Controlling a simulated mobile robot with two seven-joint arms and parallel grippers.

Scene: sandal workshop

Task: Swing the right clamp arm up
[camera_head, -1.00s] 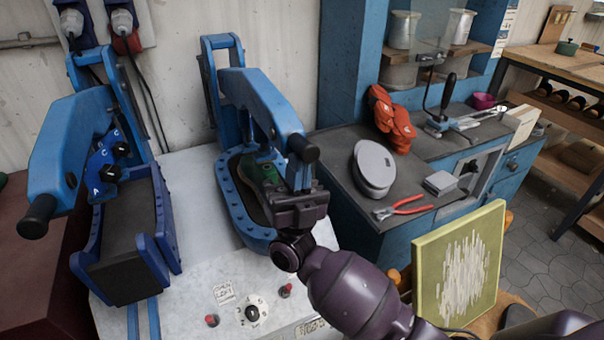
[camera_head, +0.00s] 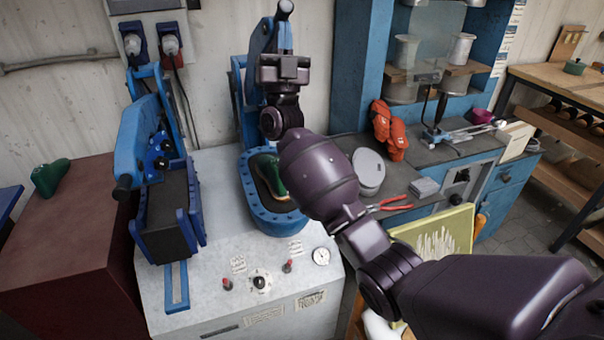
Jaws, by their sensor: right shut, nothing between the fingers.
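The right clamp arm (camera_head: 262,38) is blue and now stands steeply up at the back of the right press station, its black handle (camera_head: 285,8) at the top. My right gripper (camera_head: 284,62) is shut and empty, just below the handle and in front of the raised arm; I cannot tell whether it touches. The right station's blue tray (camera_head: 276,217) is open above and holds a green shoe last (camera_head: 270,174), partly hidden by my right arm. The left clamp arm (camera_head: 138,140) is also blue and hangs forward over its own station. My left gripper is not in view.
The grey machine top (camera_head: 215,240) carries knobs and a gauge (camera_head: 321,256) at its front. Red pliers (camera_head: 388,203) and orange gloves (camera_head: 390,130) lie on the bench at right.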

